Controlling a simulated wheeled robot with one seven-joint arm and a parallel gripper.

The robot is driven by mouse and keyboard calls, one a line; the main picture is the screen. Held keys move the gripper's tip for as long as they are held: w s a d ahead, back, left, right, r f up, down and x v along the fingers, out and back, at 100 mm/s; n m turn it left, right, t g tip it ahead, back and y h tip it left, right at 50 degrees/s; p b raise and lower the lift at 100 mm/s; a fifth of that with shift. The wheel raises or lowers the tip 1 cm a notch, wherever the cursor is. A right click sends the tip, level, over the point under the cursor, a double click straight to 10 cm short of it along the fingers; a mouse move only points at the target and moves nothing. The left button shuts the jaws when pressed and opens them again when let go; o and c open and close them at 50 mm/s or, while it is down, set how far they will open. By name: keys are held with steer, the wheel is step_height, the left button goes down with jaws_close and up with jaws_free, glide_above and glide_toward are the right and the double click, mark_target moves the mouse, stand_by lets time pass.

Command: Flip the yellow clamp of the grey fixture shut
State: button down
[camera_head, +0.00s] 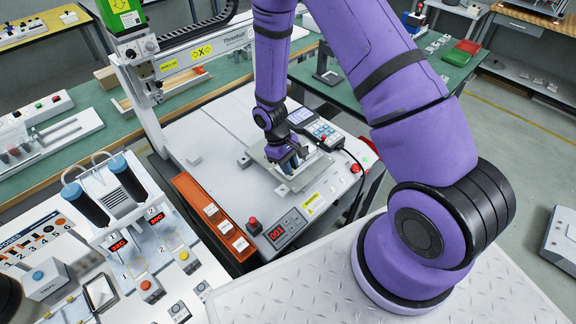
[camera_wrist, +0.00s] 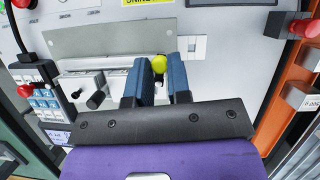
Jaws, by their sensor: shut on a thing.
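The grey fixture (camera_head: 284,181) sits on the white gantry bed, below my gripper in the head view. In the wrist view its grey plate (camera_wrist: 95,40) and a pale block with dark pins show to the left of my fingers. The yellow clamp (camera_wrist: 159,63) shows as a round yellow knob between my blue fingertips. My gripper (camera_head: 287,157) is shut on it; it also shows in the wrist view (camera_wrist: 161,72). The rest of the clamp is hidden by the fingers, so its angle cannot be told. In the head view my gripper covers the clamp.
A keypad box (camera_head: 322,130) stands just behind the fixture. An orange rail (camera_head: 203,213) and a red-display panel (camera_head: 285,229) lie to the left and front. The gantry post (camera_head: 142,105) rises at the back left. Bare bed (camera_head: 215,135) lies left of the fixture.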

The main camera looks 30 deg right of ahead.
steer(key=shift+d+n+h, duration=0.1)
steer(key=shift+n+h, duration=0.2)
steer(key=shift+n, duration=0.5)
steer(key=shift+t, duration=0.3)
steer(key=c, duration=1.1)
jaws_free()
steer(key=shift+o, duration=0.2)
steer(key=shift+w+r, duration=0.1)
steer(key=v, duration=1)
steer(key=shift+r, duration=0.25)
steer(key=shift+w, duration=0.15)
